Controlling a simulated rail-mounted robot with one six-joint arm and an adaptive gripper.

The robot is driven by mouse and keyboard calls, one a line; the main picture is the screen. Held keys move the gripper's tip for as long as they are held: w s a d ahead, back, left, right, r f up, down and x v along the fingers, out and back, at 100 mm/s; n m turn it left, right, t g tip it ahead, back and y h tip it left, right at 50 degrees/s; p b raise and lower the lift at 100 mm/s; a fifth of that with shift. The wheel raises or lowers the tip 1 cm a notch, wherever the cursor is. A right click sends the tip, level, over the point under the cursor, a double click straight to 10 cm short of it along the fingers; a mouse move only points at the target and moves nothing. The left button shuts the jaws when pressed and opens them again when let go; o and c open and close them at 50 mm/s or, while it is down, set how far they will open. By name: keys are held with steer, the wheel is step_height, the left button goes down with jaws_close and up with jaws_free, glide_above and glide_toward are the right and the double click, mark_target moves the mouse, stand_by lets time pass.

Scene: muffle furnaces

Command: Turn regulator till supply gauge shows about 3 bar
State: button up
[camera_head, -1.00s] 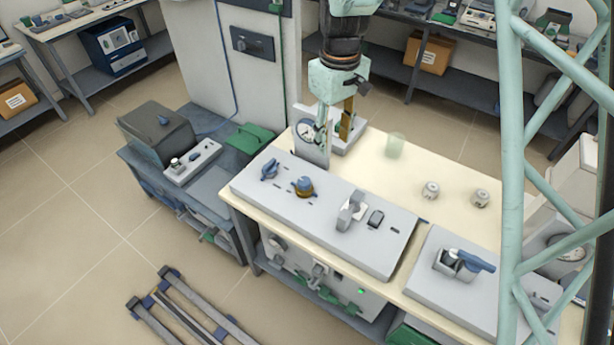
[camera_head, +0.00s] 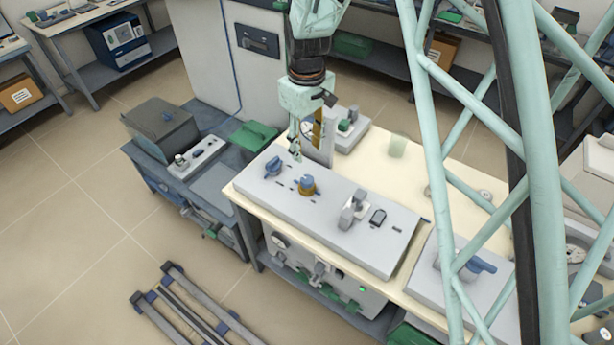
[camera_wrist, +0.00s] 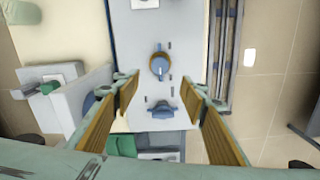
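A round blue knob on a brass-coloured base, which looks like the regulator (camera_head: 307,186), sits on the grey sloped panel (camera_head: 335,225); it also shows in the wrist view (camera_wrist: 159,66). A blue winged handle (camera_head: 272,167) is beside it, seen in the wrist view (camera_wrist: 163,109) too. An upright gauge plate (camera_head: 319,152) stands behind the panel; its dial is mostly hidden by my gripper and no reading can be made out. My gripper (camera_head: 305,147) is open and empty, above the panel's back edge. In the wrist view its fingers (camera_wrist: 161,98) are apart, with both knobs below.
A clamp-like fitting (camera_head: 353,210) and a dark switch (camera_head: 378,217) are further right on the panel. A second panel with a blue handle (camera_head: 481,264) is at right, partly behind my lattice structure.

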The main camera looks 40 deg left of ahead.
mark_target(307, 179)
steer(key=shift+f, duration=6.8)
steer(key=c, duration=0.9)
